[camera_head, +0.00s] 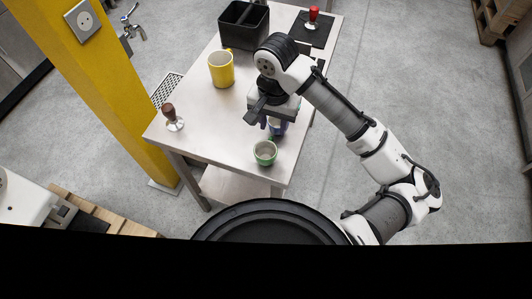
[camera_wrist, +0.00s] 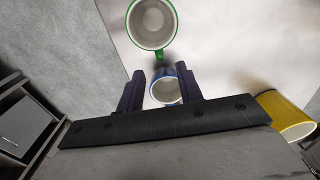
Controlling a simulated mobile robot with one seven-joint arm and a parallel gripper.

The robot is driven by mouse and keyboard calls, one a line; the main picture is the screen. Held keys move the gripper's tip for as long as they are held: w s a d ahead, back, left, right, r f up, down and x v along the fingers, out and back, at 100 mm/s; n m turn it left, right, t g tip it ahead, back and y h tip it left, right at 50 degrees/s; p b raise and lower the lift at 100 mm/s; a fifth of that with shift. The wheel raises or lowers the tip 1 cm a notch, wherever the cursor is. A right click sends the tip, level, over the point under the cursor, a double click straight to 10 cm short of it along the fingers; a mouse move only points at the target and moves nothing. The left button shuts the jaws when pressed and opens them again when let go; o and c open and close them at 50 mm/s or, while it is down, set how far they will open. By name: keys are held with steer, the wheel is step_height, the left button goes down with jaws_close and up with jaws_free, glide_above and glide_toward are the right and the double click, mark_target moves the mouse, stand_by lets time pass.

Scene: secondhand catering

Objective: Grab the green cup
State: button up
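The green cup (camera_head: 265,153) stands upright near the table's front edge, green outside and pale inside. In the wrist view it (camera_wrist: 152,24) is at the top, beyond the fingertips, with its handle pointing towards my gripper. A blue cup (camera_head: 277,128) stands behind it, partly hidden under my gripper (camera_head: 275,122). In the wrist view the blue cup (camera_wrist: 166,88) shows between the two dark fingers of my gripper (camera_wrist: 160,75). The fingers are apart, with no visible grip on either cup. I cannot tell their height above the blue cup.
A yellow mug (camera_head: 221,69) stands further back on the white table (camera_head: 205,120). A tamper with a brown handle (camera_head: 171,115) is at the left edge. A black bin (camera_head: 243,27) and a red-handled tamper (camera_head: 312,17) are at the back. A yellow post (camera_head: 115,85) rises left.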

steer(key=shift+s+a+f+p, duration=0.1)
steer(key=shift+s+f+p, duration=0.1)
steer(key=shift+f, duration=1.35)
steer(key=shift+s+a+f+p, duration=0.1)
steer(key=shift+f+p, duration=0.1)
steer(key=shift+f, duration=1.35)
jaws_close()
